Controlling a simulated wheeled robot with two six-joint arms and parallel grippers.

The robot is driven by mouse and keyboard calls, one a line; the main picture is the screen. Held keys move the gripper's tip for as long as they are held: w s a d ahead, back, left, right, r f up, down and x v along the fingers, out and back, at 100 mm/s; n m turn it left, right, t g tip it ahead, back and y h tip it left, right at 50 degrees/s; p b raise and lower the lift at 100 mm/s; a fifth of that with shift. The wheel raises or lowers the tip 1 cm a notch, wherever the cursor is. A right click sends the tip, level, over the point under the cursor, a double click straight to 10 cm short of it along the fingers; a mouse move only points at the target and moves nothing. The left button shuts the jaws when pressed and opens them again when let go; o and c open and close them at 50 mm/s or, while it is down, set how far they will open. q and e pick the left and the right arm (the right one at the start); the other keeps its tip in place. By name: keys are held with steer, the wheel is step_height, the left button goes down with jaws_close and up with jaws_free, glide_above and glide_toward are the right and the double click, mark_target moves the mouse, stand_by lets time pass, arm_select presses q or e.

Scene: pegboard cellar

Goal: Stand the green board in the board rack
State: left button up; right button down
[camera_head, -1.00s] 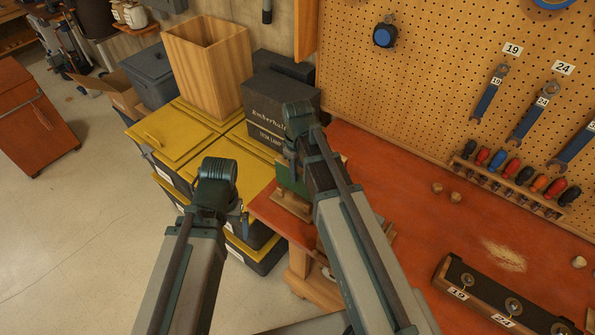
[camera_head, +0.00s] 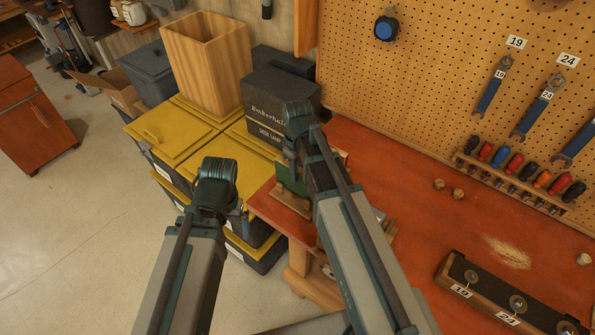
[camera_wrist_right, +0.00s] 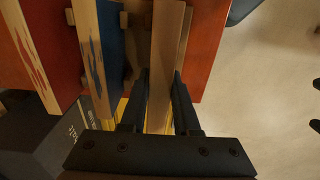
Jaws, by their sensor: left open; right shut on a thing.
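A green board (camera_head: 284,176) shows in part in the head view, beside my right arm at the bench's left end. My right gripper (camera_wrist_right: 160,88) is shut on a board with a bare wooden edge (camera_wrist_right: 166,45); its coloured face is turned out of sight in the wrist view. A wooden rack foot (camera_head: 293,201) shows under the green board; my right arm hides most of the rack. In the wrist view a blue-faced board (camera_wrist_right: 112,55) and a red-marked board (camera_wrist_right: 35,60) stand left of the held board, apart from it. My left gripper (camera_head: 242,221) is open, left of the bench.
The orange-red bench (camera_head: 400,175) has free room in its middle. A socket holder (camera_head: 470,275) and a screwdriver rack (camera_head: 510,185) are at the right. Yellow-lidded bins (camera_head: 170,135), a dark box (camera_head: 275,105) and a wooden box (camera_head: 205,65) stand beyond the bench's left end.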

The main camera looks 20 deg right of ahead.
steer(key=shift+f+b, duration=1.3)
steer(key=shift+f, duration=0.05)
steer(key=c, duration=0.6)
jaws_free()
steer(key=shift+o, duration=0.2)
step_height(320, 180, up, 10)
steer(key=p, duration=1)
steer(key=shift+r, duration=0.1)
